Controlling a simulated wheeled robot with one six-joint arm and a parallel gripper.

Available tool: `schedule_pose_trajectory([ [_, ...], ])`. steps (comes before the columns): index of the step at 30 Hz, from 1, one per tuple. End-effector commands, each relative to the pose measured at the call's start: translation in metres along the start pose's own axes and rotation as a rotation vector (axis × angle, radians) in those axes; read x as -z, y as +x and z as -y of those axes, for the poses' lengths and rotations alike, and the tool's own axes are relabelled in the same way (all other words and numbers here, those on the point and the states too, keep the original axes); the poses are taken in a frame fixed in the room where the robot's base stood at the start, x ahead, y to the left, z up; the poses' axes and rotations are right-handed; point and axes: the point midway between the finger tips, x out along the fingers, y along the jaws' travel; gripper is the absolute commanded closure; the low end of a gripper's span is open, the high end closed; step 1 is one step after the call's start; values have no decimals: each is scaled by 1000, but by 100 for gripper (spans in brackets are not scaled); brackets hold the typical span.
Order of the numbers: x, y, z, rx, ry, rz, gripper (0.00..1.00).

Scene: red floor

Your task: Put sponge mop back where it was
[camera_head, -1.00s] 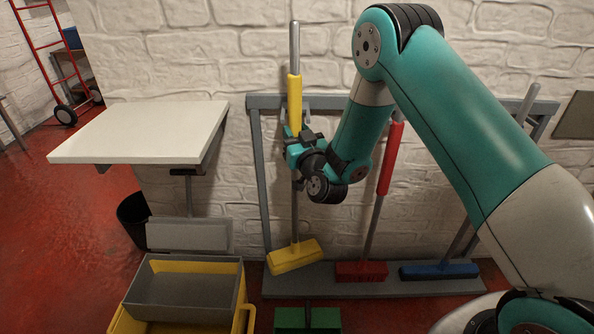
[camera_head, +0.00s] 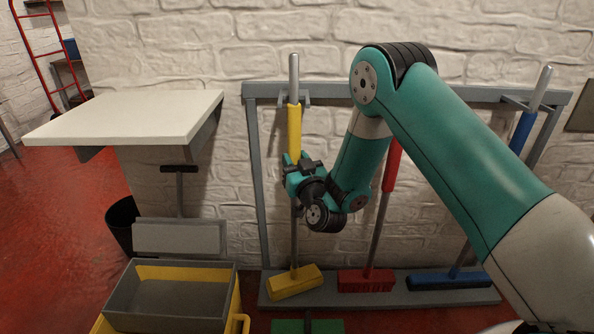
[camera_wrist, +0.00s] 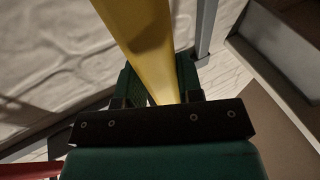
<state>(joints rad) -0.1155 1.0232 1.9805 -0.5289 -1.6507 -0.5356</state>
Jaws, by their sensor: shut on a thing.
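The mop with a yellow grip and yellow head (camera_head: 294,282), which I take as the sponge mop, stands nearly upright at the left of the grey rack (camera_head: 253,165). My gripper (camera_head: 292,162) is shut on its handle at the lower end of the yellow grip. In the wrist view the yellow grip (camera_wrist: 145,40) runs between the fingers (camera_wrist: 158,88). The mop's head overlaps the rack's base board (camera_head: 325,290); I cannot tell if it rests there. The upper handle overlaps a bracket on the top bar; whether it is seated is unclear.
A red brush (camera_head: 366,281) and a blue brush (camera_head: 449,280) stand in the rack to the right. A white-topped table (camera_head: 130,118) is at the left. A yellow and grey mop cart (camera_head: 180,295) stands in front, with a black bin (camera_head: 121,222) beside it.

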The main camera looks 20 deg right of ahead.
Motion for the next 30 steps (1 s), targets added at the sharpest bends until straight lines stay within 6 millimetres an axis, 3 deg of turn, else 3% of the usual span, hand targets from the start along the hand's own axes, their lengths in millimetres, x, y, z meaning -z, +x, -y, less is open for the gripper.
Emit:
schedule_pose_trajectory([
  [12,-6,-1,1,1,1,-4,100],
  [13,-6,-1,1,1,0,-1,59],
  [15,-6,-1,1,1,0,-1,43],
  [16,-6,-1,1,1,0,-1,41],
  [26,0,0,1,1,0,-1,41],
  [30,-4,-21,2,2,-1,3,41],
])
